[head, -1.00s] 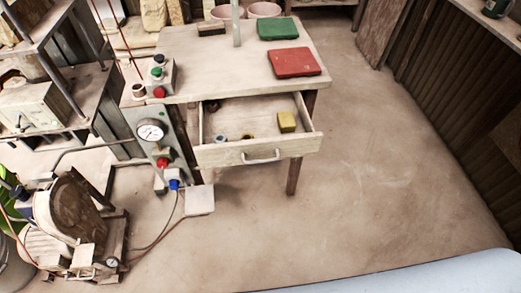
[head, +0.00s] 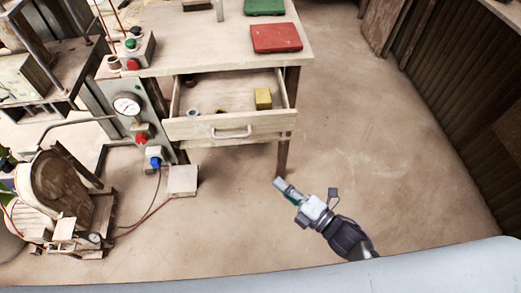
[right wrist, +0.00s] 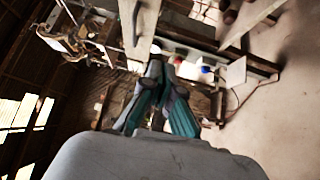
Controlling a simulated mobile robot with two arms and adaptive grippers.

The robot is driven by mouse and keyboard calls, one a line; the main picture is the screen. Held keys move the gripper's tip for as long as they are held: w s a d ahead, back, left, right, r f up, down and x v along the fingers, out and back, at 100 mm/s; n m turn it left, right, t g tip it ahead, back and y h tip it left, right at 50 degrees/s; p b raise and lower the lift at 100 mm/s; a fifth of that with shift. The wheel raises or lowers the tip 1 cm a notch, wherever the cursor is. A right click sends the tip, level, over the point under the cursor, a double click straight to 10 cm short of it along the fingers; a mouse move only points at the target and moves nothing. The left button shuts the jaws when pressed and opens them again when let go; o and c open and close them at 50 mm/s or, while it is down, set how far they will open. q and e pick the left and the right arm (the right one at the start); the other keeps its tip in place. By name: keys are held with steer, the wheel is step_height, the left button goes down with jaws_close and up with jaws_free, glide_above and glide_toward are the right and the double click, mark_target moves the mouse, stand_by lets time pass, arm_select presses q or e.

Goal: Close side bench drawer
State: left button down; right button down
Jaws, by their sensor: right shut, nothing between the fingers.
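The wooden side bench (head: 190,58) stands at the upper middle of the head view. Its drawer (head: 190,126) is pulled out, with a pale metal handle (head: 232,133) on its front. Inside lie a yellow block (head: 263,99) and a few small round pieces. My right gripper (head: 281,184) is shut and empty, in front of the drawer and below its right end, apart from it. In the right wrist view, the closed fingers (right wrist: 167,72) point towards the drawer front (right wrist: 139,20), whose handle shows there. My left gripper is out of view.
A red tile (head: 276,38) and a green tile (head: 265,6) lie on the bench top. A panel with a pressure gauge (head: 127,104) stands against the bench's left side. A machine (head: 62,190) sits at lower left. The floor right of the bench is clear.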

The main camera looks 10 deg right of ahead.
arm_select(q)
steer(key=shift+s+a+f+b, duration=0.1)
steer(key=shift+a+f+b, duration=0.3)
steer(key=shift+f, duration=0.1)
arm_select(e)
steer(key=w+a+r+n+y, duration=0.2)
steer(key=w+a+r, duration=0.3)
steer(key=w+a, duration=0.3)
steer(key=shift+w+a+r+n, duration=0.25)
steer(key=shift+w+r+n, duration=0.1)
steer(key=shift+w, duration=0.5)
steer(key=shift+w, duration=0.1)
